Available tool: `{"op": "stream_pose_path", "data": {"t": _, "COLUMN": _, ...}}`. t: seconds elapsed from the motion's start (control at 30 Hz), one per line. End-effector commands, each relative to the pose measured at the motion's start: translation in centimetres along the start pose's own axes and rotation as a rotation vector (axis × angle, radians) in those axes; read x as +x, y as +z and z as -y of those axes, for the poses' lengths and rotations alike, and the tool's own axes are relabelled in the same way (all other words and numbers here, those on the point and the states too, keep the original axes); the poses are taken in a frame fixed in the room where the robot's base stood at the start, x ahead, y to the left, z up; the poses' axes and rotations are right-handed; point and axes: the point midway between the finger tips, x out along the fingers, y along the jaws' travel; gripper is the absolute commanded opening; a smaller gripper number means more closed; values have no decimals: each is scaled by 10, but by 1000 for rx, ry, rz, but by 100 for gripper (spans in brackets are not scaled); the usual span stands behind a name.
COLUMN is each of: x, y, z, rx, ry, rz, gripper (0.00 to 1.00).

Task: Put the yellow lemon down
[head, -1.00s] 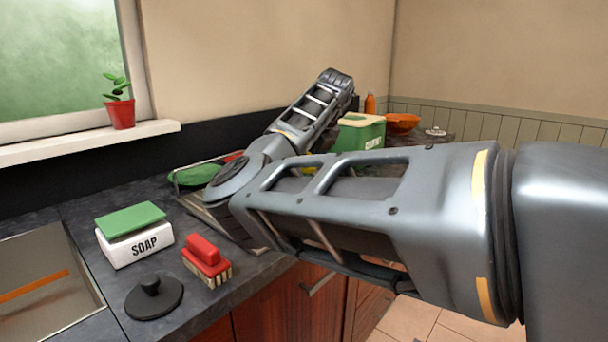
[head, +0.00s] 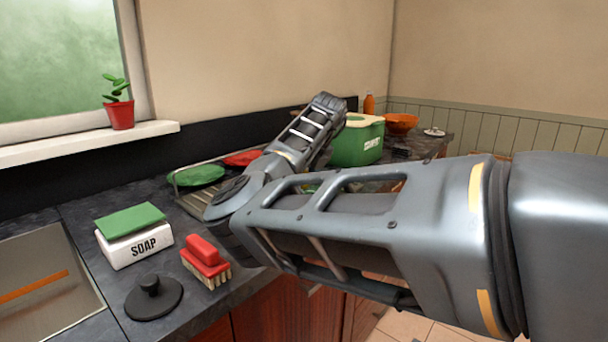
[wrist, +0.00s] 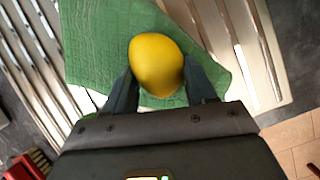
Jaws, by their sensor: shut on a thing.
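The yellow lemon (wrist: 156,65) is between the two fingers of my gripper (wrist: 160,85) in the wrist view. My gripper is shut on it. Behind the lemon is a green quilted cloth (wrist: 95,35) lying on a slatted metal rack (wrist: 275,75). I cannot tell whether the lemon touches the cloth. In the head view my arm hides the gripper and the lemon.
A green plate (head: 197,175) and a red item (head: 243,158) are on the rack at the back. A soap box (head: 137,245), red brush (head: 206,262) and black lid (head: 153,298) stand near the sink (head: 40,285). A green container (head: 357,142) and orange bowl (head: 401,123) stand farther back.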

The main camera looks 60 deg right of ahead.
Motion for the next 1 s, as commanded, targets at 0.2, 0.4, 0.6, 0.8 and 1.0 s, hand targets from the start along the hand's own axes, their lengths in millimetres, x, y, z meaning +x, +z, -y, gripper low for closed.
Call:
{"op": "stream_pose_path", "data": {"t": 0.2, "x": 12, "y": -9, "z": 0, "rx": 2, "ry": 5, "rz": -17, "gripper": 12}}
{"op": "stream_pose_path", "data": {"t": 0.4, "x": 14, "y": -11, "z": 0, "rx": 3, "ry": 6, "rz": -19, "gripper": 62}}
{"op": "stream_pose_path", "data": {"t": 0.6, "x": 14, "y": -11, "z": 1, "rx": 4, "ry": 6, "rz": -19, "gripper": 81}}
{"op": "stream_pose_path", "data": {"t": 0.8, "x": 14, "y": -12, "z": 1, "rx": 5, "ry": 5, "rz": -20, "gripper": 81}}
{"op": "stream_pose_path", "data": {"t": 1.0, "x": 4, "y": -6, "z": 1, "rx": 6, "ry": 4, "rz": -16, "gripper": 81}}
